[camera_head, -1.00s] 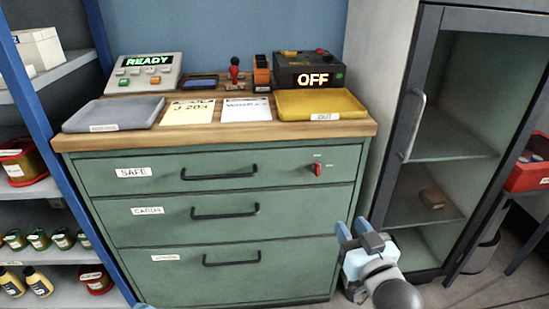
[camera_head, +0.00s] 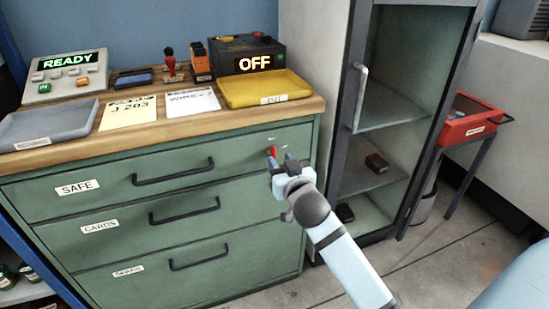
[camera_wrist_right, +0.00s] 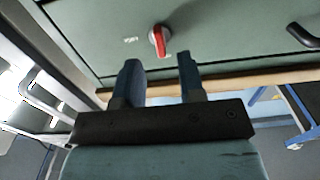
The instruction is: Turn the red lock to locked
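The red lock (camera_head: 272,152) is a small red knob on the front of the top drawer, at its right end. In the right wrist view the lock (camera_wrist_right: 159,40) shows as a red handle on a pale round base, with a small white label beside it. My right gripper (camera_head: 281,163) is in front of the drawer, just below and right of the lock. Its two blue fingers (camera_wrist_right: 158,72) are apart with nothing between them, and the lock lies beyond their tips. Whether a fingertip touches it I cannot tell. My left gripper is not in view.
The top drawer (camera_head: 110,183), labelled SAFE, has a black handle (camera_head: 173,172) left of the lock. The bench top (camera_head: 90,146) holds a grey tray, a yellow tray (camera_head: 265,90) and papers. A glass-door cabinet (camera_head: 400,95) stands close on the right.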

